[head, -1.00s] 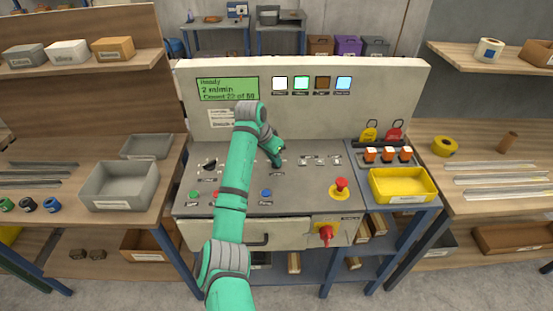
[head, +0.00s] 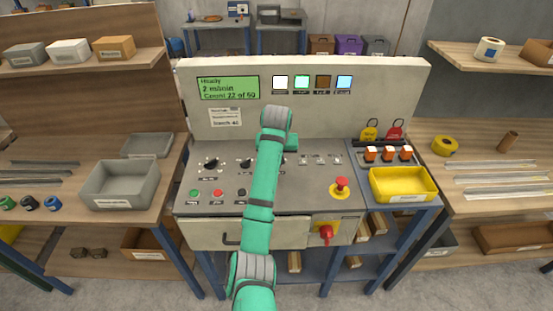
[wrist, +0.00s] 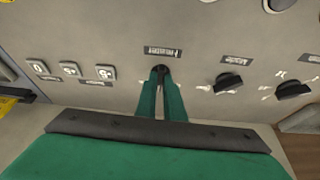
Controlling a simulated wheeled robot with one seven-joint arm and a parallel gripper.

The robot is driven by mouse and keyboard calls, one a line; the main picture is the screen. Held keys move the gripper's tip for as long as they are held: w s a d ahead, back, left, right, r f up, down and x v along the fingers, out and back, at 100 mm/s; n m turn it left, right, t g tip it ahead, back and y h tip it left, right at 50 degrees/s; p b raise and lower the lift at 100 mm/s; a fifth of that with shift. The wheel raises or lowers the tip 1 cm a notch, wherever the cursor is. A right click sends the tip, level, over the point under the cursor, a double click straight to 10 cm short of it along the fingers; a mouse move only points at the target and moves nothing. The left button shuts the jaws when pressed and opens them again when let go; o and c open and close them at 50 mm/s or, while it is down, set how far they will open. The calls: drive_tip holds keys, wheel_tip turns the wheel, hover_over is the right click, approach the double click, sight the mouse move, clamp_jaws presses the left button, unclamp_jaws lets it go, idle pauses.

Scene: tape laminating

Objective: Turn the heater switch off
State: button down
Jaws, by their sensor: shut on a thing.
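In the wrist view, the heater switch (wrist: 161,68) is a small dark toggle on the grey panel, beside an upside-down label that appears to read "HEATERS". My gripper (wrist: 161,76) has its two green fingers close together at the switch, shut on it. The fingertips cover most of the switch, so its position cannot be told.
Black knobs (wrist: 229,82) sit to one side of the switch and several square buttons (wrist: 70,69) to the other. A red emergency stop (head: 340,184) stands at the panel's front right. A yellow tray (head: 402,185) lies further right. A green display (head: 229,88) reads "Ready".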

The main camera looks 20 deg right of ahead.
drive_tip(key=n, duration=0.1)
drive_tip(key=n+y, duration=0.1)
drive_tip(key=n, duration=0.1)
drive_tip(key=n+y, duration=0.1)
drive_tip(key=n, duration=0.1)
drive_tip(key=shift+d, duration=0.35)
drive_tip(key=shift+d+n+g+y, duration=0.15)
drive_tip(key=shift+n+y, duration=0.25)
drive_tip(key=shift+n, duration=0.75)
drive_tip(key=shift+a+n+g+y, duration=0.15)
drive_tip(key=shift+n+y, duration=0.25)
drive_tip(key=shift+n, duration=0.75)
drive_tip(key=shift+d, duration=0.1)
drive_tip(key=c, duration=1.9)
unclamp_jaws()
drive_tip(key=shift+w, duration=0.1)
drive_tip(key=shift+o, duration=0.2)
drive_tip(key=v, duration=0.6)
drive_tip(key=shift+d+f, duration=0.1)
drive_tip(key=shift+a+v, duration=0.2)
drive_tip(key=shift+v, duration=2.2)
